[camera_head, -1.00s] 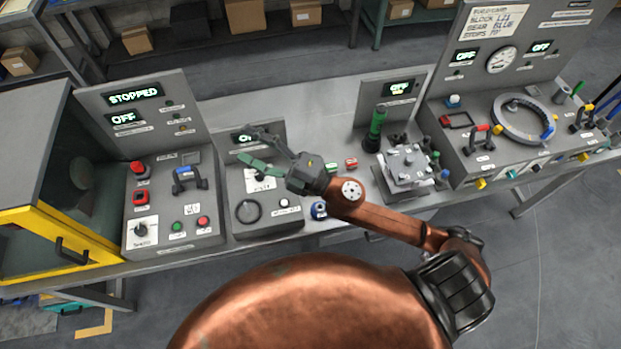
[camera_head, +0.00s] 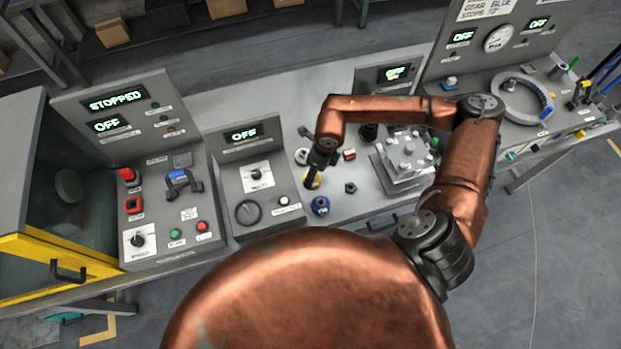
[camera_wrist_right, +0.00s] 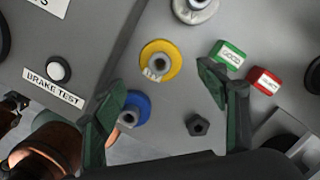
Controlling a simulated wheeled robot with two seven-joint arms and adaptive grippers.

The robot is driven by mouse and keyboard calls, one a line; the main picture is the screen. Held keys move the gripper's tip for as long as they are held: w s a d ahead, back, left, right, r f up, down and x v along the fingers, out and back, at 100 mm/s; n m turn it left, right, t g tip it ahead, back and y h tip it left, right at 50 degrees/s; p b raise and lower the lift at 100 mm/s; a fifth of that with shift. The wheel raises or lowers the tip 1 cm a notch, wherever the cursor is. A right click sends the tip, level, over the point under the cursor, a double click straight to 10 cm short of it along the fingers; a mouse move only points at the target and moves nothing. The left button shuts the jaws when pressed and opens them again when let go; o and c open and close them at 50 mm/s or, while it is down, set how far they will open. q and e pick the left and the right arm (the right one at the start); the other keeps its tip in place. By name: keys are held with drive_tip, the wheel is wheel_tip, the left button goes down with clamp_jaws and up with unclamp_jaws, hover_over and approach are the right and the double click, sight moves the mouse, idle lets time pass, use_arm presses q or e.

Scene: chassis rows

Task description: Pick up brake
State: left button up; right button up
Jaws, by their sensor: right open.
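Several round parts with a central metal stem stand on the grey bench; I cannot tell which one is the brake. The yellow one (camera_wrist_right: 160,62) lies ahead between my fingers in the right wrist view, with the blue one (camera_wrist_right: 134,108) beside the left finger. A pale grey one (camera_wrist_right: 196,8) is at that view's top edge. In the head view the blue part (camera_head: 320,205) is clear, and the yellow part (camera_head: 314,183) is partly hidden by my right gripper (camera_head: 311,184). The right gripper's green fingers (camera_wrist_right: 163,80) are apart and hold nothing. My left gripper is out of view.
A dark nut (camera_wrist_right: 198,124), a green GOOD block (camera_wrist_right: 228,56) and a red REJECT block (camera_wrist_right: 264,81) are close by. The brake test panel (camera_head: 254,180) stands left, a grey fixture (camera_head: 408,160) right. Bare bench lies in front of the nut.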

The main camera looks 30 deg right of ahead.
drive_tip(key=shift+w+a+f, duration=0.1)
drive_tip(key=shift+w+f, duration=0.1)
drive_tip(key=shift+f, duration=0.7)
drive_tip(key=shift+w+a+f, duration=0.1)
drive_tip(key=shift+w+f, duration=0.15)
drive_tip(key=shift+f, duration=0.65)
drive_tip(key=shift+w+a+f, duration=0.1)
drive_tip(key=shift+w+f, duration=0.1)
drive_tip(key=shift+f, duration=0.7)
drive_tip(key=shift+c, duration=0.6)
drive_tip(key=c, duration=1.6)
